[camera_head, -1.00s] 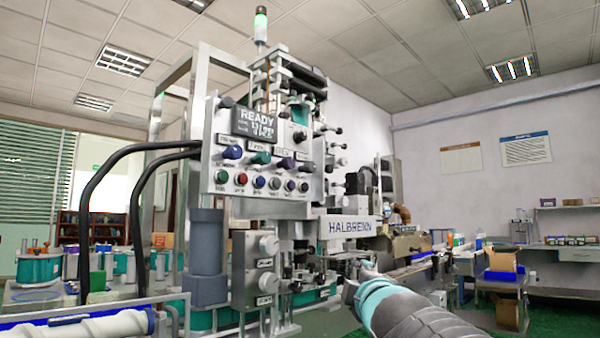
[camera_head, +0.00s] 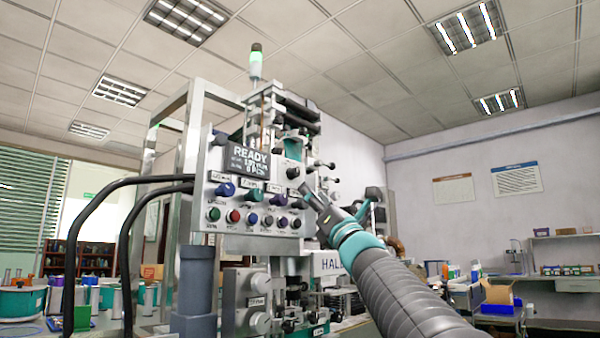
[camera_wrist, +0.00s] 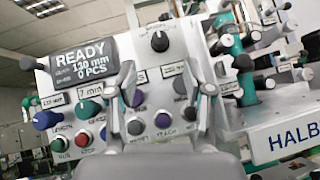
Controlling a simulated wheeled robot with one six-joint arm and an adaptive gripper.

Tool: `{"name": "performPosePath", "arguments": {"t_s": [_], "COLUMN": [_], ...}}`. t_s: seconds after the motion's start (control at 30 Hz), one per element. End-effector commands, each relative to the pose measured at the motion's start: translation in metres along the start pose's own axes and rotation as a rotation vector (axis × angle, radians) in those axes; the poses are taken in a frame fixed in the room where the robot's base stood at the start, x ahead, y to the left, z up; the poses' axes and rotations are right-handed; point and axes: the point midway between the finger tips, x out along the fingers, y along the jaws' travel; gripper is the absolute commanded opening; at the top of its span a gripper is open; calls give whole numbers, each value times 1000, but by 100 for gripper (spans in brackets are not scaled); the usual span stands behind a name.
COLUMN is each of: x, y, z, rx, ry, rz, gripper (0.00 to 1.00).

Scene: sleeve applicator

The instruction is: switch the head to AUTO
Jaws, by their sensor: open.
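The grey control panel (camera_head: 216,170) of the machine carries a READY screen (camera_head: 248,160), which also shows in the wrist view (camera_wrist: 83,62). A black knob (camera_wrist: 159,41) sits alone right of the screen. Below is a row with a blue knob (camera_wrist: 45,120), a green knob (camera_wrist: 87,109), a purple knob (camera_wrist: 137,98) and a grey knob (camera_wrist: 180,84), the last two partly behind my fingers. Labels above them are too small to read for AUTO. My gripper (camera_head: 312,195) is open and empty at the panel's right edge, its fingers in front of the right-hand knobs.
A row of push buttons, including a red button (camera_wrist: 83,138), runs below the knobs. Handles and rods (camera_head: 325,165) stick out right of the panel. Thick black cables (camera_head: 122,235) enter from the left. A HALBRENN plate (camera_wrist: 290,138) juts out at lower right.

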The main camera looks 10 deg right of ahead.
Motion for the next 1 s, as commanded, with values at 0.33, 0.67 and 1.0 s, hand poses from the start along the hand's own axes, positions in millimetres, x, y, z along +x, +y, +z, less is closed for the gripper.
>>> {"name": "performPosePath", "arguments": {"t_s": [0.33,0.67,1.0], "x": [64,82,82], "y": [1,1,0], "z": [2,0,0], "rx": [4,2,2], "ry": [0,-1,-1], "rz": [0,-1,-1], "gripper": [51,51,24]}}
